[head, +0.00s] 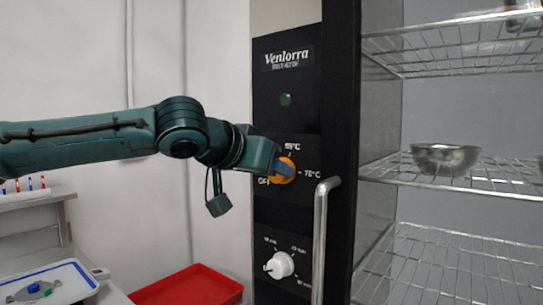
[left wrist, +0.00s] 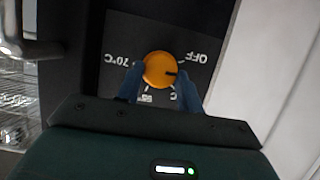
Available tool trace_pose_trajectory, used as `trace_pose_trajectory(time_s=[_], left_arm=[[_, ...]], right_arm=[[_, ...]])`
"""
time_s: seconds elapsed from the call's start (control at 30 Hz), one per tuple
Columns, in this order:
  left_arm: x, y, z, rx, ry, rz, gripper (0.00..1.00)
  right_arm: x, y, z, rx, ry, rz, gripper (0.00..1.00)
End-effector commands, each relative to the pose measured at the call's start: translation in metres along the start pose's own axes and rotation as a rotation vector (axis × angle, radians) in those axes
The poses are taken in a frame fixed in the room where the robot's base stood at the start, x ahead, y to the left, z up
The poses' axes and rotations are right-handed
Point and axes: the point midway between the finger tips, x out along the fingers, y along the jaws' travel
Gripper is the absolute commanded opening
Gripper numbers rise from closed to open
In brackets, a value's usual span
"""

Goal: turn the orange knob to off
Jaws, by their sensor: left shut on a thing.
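There the knob's dark mark points right, just below the upside-down OFF label (left wrist: 196,57). My right gripper is in neither view.
A white knob (head: 280,265) is lower on the panel. A vertical metal handle (head: 321,235) stands right of the knobs. Wire shelves (head: 450,250) with a metal bowl (head: 445,158) are at right. A red tray (head: 187,287) and a white tray (head: 78,290) lie lower left.

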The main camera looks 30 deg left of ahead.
Motion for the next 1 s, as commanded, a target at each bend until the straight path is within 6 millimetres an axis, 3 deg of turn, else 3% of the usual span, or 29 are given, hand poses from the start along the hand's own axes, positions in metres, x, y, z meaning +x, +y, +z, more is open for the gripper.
trace_pose_trajectory(time_s=[0.5,1.0], left_arm=[[-0.0005,-0.0046,-0.0014,-0.361,0.001,0.150,0.14],[0.0004,-0.0056,0.0008,-0.455,0.002,0.189,0.14]], right_arm=[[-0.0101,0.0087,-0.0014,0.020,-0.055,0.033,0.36],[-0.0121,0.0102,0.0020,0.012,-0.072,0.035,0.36]])
